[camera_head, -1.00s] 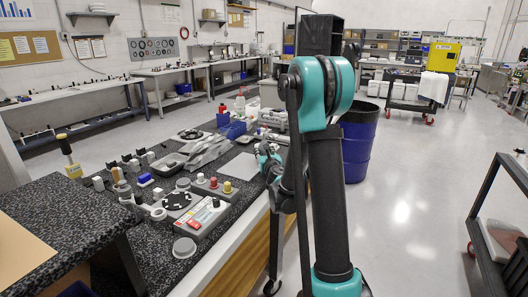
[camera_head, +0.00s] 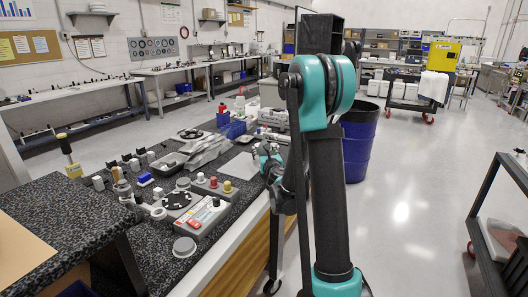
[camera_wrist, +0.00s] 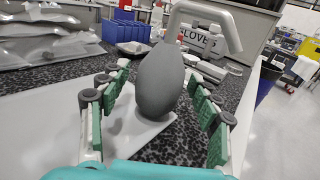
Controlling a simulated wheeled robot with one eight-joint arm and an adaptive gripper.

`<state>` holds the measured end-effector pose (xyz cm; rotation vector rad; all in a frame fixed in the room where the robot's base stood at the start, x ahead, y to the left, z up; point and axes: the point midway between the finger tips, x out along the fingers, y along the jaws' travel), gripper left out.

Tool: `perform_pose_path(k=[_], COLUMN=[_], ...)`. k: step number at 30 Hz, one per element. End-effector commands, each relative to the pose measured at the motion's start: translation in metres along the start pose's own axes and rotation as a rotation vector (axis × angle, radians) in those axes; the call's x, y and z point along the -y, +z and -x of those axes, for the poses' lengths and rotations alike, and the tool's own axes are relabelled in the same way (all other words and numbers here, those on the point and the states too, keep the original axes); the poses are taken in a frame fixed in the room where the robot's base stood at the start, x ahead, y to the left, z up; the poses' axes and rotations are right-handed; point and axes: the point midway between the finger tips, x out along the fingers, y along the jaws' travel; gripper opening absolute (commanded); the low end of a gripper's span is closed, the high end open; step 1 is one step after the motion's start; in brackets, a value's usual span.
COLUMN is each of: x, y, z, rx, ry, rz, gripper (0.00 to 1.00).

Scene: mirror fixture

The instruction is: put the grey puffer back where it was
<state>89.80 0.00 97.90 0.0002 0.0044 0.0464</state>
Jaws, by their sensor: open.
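The grey puffer (camera_wrist: 160,80), a dark grey bulb with a narrow top, is upright in the wrist view. It appears to stand at the right end of a pale flat mat (camera_wrist: 60,118), which also shows in the head view (camera_head: 238,167). My gripper (camera_wrist: 158,98) is open, with its green-padded fingers on either side of the bulb; visible gaps separate them from it. In the head view my gripper (camera_head: 267,163) is at the right edge of the bench, partly hidden by my arm. I cannot make out the puffer there.
Plastic-wrapped packs (camera_wrist: 45,40) lie at the left. A blue barrel (camera_head: 358,145) stands beyond the bench. The mat's left part is clear.

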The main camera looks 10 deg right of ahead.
Motion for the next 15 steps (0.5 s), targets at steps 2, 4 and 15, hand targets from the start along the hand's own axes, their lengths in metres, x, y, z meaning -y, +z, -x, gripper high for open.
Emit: perform_pose_path(k=[2, 4, 15], x=[0.0, 0.0, -0.001], y=[0.0, 0.0, 0.0], z=[0.014, 0.028, 0.097], rx=[0.0, 0.001, 0.002], ry=[0.0, 0.0, -0.001], rz=[0.001, 0.002, 0.0], gripper=[0.63, 0.63, 0.63])
